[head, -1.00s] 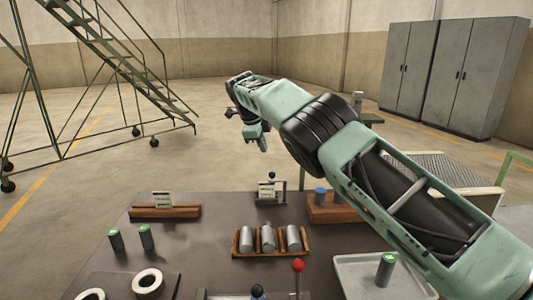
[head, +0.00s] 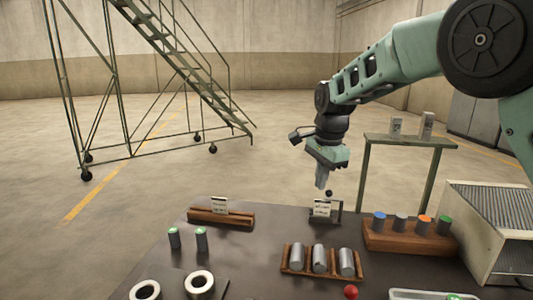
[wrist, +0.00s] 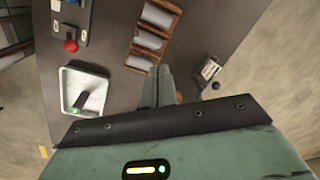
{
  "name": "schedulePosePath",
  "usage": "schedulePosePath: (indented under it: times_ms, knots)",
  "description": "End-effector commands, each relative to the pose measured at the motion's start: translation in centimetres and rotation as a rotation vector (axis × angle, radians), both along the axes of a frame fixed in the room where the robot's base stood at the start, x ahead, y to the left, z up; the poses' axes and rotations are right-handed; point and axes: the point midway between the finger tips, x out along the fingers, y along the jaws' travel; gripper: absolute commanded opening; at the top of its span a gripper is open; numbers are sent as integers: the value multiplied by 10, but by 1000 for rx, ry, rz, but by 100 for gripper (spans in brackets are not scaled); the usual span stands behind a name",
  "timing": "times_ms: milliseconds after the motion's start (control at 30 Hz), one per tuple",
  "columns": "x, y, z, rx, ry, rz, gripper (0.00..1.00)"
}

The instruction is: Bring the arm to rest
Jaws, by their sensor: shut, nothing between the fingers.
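My gripper (head: 322,182) is at the end of my pale green arm, which reaches in from the upper right. It points down near the table's far edge, by the small card stand (head: 323,209). Its fingers are together with nothing between them. In the wrist view the closed fingers (wrist: 157,88) show over the dark table, beside the wooden rack of billets. The table (head: 258,262) stands in front of me.
A wooden rack (head: 322,273) holds three grey billets. A wooden block (head: 410,242) holds several colour-topped cylinders. Two green-topped cylinders stand left, near pale rings (head: 199,284). The wrist view shows a white tray (wrist: 102,88) and a red knob (wrist: 71,46). Open floor lies beyond.

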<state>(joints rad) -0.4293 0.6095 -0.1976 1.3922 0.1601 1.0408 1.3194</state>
Motion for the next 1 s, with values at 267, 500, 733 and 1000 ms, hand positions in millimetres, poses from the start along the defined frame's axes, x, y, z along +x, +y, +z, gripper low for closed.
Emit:
schedulePosePath:
  times_ms: [267, 500, 733, 1000]
  knots:
    - [-166, 44, 2, 49, 7, 736, 0]
    - [-313, 35, -18, -8, -24, 1376, 0]
    - [-387, 6, -40, -80, -26, 1735, 0]
    - [-396, 1, -43, -93, -25, 1786, 0]
